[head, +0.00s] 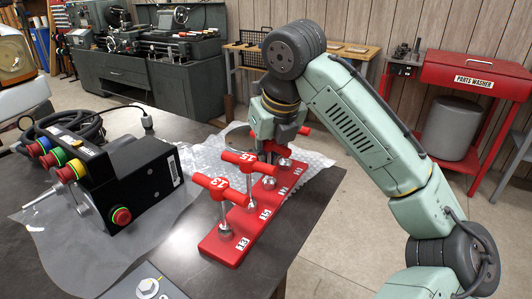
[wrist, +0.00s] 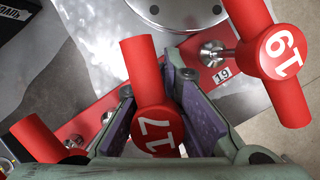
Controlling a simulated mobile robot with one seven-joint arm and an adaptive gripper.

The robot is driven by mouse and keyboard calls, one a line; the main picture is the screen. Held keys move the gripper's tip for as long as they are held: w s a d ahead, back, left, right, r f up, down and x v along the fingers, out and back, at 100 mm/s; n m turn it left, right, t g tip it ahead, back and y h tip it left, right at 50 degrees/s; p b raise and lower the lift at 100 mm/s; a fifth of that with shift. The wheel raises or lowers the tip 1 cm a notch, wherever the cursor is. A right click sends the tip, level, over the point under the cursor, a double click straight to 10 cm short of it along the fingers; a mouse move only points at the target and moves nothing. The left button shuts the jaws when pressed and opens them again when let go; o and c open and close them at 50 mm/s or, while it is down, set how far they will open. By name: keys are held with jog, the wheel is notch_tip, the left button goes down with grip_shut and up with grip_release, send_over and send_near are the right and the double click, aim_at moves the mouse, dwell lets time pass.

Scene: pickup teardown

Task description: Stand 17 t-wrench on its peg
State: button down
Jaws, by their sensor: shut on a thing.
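The 17 t-wrench (wrist: 157,120) has a red T-handle with a white 17 on its hub. My gripper (wrist: 150,82) is shut on it, one finger on each side of the hub. In the head view my gripper (head: 277,138) is over the far half of the red peg rack (head: 228,243). The rack shows as a red strip in the wrist view (wrist: 97,117).
The 13 wrench (head: 219,187) and 15 wrench (head: 250,159) stand upright at the rack's near side. The 19 wrench (wrist: 284,55) stands close to my gripper's right. A black control box (head: 130,180) lies left on the dark table (head: 190,270); bubble wrap (head: 205,158) lies behind the rack.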

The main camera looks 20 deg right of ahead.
jog(key=c, duration=1.6)
grip_release()
jog(key=shift+r, duration=0.1)
notch_tip(320, 180, up, 7)
jog(key=p, duration=0.6)
jog(key=shift+p, duration=0.4)
